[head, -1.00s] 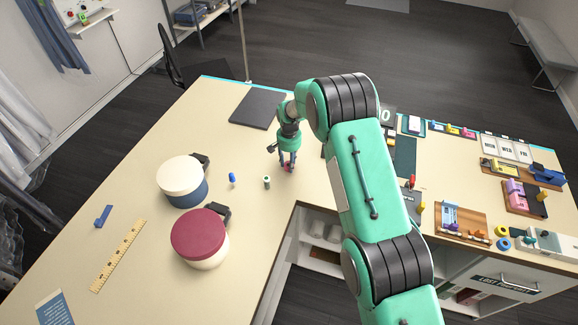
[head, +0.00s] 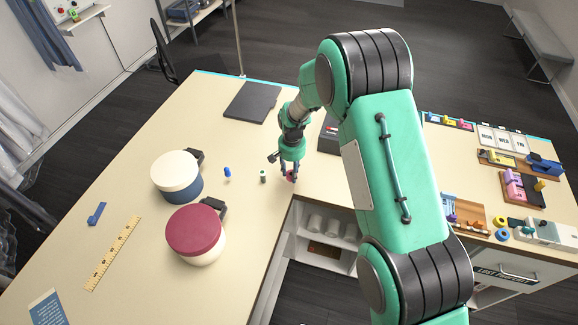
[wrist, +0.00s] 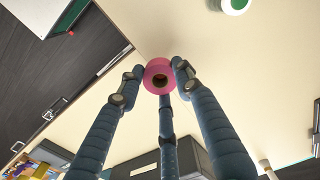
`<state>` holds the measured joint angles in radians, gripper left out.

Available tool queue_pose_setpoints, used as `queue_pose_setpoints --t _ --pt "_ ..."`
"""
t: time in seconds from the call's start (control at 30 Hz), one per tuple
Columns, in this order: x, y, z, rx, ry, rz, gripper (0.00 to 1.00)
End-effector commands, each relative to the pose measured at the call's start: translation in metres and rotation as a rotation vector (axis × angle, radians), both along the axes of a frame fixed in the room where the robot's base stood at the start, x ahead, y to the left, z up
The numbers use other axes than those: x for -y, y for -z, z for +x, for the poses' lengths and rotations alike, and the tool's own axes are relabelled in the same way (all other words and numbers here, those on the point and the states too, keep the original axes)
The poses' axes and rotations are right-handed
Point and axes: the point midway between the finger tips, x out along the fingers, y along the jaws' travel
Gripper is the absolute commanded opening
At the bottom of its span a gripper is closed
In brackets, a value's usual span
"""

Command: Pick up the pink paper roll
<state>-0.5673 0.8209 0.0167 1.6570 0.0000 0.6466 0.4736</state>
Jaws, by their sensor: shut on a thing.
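The pink paper roll (wrist: 159,66) is between my fingertips in the wrist view, its open dark core facing the camera. My gripper (wrist: 160,78) has several blue jointed fingers and is shut on the roll. In the head view my gripper (head: 289,174) points down near the inner corner of the table, with a small pink-red bit of the roll (head: 290,176) showing between the fingers. I cannot tell for sure whether the roll is clear of the tabletop.
A small green-and-white spool (head: 263,177) and a blue piece (head: 227,172) stand left of my gripper. Two round boxes, cream-lidded (head: 178,172) and maroon-lidded (head: 195,232), sit further left. The table's inner edge is close by. A dark pad (head: 253,101) lies behind.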

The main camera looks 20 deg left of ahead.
Motion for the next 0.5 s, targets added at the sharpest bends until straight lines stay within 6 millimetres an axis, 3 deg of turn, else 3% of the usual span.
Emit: queue_pose_setpoints --t 0.23,0.5 --pt "0.016 -0.002 -0.026 -0.001 0.000 0.000 0.15" --pt "0.023 -0.004 -0.039 0.000 0.000 0.000 0.15"
